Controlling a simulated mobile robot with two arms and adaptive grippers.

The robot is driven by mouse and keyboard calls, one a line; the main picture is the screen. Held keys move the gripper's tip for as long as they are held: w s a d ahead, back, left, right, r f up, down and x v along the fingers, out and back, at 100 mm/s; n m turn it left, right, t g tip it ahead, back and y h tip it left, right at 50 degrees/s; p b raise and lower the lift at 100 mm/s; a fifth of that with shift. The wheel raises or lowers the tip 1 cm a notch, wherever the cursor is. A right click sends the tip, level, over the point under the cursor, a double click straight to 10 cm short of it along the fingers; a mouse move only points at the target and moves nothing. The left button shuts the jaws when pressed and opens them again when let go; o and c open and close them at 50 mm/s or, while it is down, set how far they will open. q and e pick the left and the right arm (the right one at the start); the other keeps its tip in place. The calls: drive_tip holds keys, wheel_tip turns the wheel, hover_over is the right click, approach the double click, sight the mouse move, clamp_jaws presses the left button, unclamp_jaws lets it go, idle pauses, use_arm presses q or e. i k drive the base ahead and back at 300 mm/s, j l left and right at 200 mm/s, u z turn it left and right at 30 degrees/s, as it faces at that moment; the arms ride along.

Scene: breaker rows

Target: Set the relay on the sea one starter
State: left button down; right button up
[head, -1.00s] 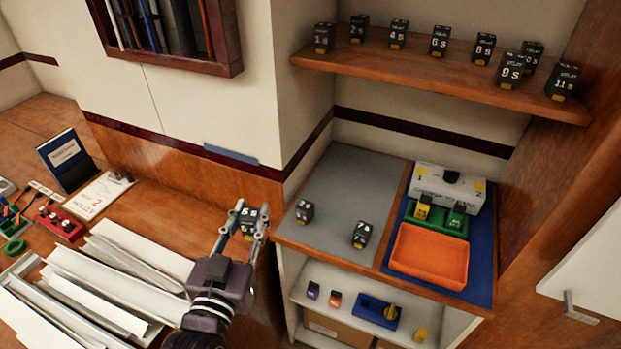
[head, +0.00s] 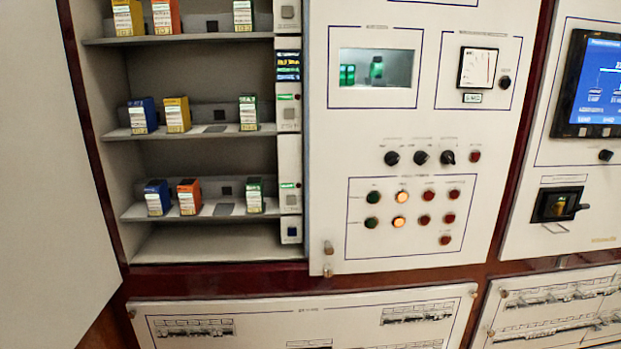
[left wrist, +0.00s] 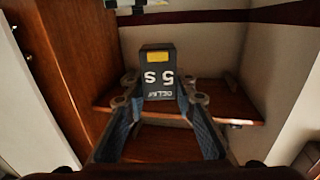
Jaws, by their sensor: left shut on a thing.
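In the left wrist view my left gripper (left wrist: 158,97) is shut on a dark delay relay (left wrist: 157,72) marked "5 S", with a yellow patch near one end. The print is upside down in that view. In the head view an open cabinet bay (head: 222,246) holds coloured modules on its shelves, among them a blue one (head: 157,197), an orange one (head: 189,196) and a green one (head: 254,194) on the lower shelf. Their labels are too small to read, so I cannot tell which belongs to sea one. Neither gripper is in the head view.
A pale panel (head: 370,120) with knobs, lamps and a window stands right of the bay. A screen (head: 594,82) is at the far right. A plain pale door or panel (head: 55,150) fills the left. In the wrist view a wooden shelf (left wrist: 235,105) lies behind the relay.

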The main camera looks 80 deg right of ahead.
sight(254, 180)
drive_tip(key=z, duration=1.75)
drive_tip(key=i+l+z, duration=0.2)
drive_tip(key=l+z, duration=0.2)
drive_tip(key=i+l+z, duration=0.25)
drive_tip(key=l+z, duration=0.15)
